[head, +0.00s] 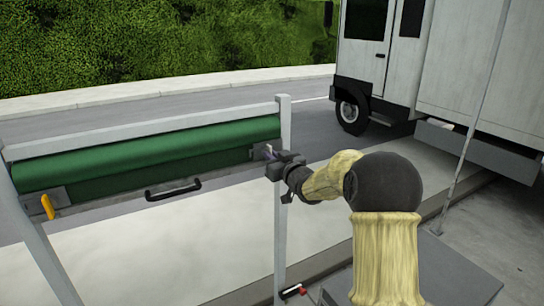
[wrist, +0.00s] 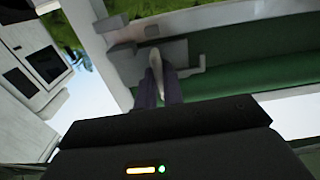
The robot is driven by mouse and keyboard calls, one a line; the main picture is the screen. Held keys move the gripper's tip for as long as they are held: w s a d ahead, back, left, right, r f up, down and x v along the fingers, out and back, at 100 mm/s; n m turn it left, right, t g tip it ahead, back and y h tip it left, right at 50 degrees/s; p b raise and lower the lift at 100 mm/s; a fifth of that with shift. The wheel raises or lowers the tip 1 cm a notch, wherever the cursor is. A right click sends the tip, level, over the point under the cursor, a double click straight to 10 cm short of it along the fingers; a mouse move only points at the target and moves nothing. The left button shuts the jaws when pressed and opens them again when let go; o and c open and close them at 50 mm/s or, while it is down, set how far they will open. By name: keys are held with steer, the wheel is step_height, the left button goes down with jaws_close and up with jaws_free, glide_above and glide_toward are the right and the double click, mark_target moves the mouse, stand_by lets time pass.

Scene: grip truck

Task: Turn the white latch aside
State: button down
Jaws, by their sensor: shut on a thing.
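The white latch (wrist: 155,58) is a pale, narrow lever on a grey metal plate in the wrist view, beside the end of a green roll. My gripper (wrist: 158,88) is shut on it, with its two dark fingers on either side of the lever. In the head view my gripper (head: 269,153) is at the right end of the green-roll frame, against the right post. It hides most of the latch there.
A yellow latch (head: 48,206) sits at the frame's left end. A black handle (head: 173,190) is on the lower bar. The green roll (head: 150,153) spans between white posts. A white truck (head: 460,60) stands behind at right.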

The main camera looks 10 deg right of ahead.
steer(key=shift+f, duration=0.25)
steer(key=c, duration=1.6)
jaws_free()
steer(key=shift+o, duration=0.4)
steer(key=shift+r, duration=0.1)
steer(key=shift+s, duration=0.1)
steer(key=b+v, duration=0.5)
steer(key=v, duration=1.2)
steer(key=shift+s+r, duration=0.1)
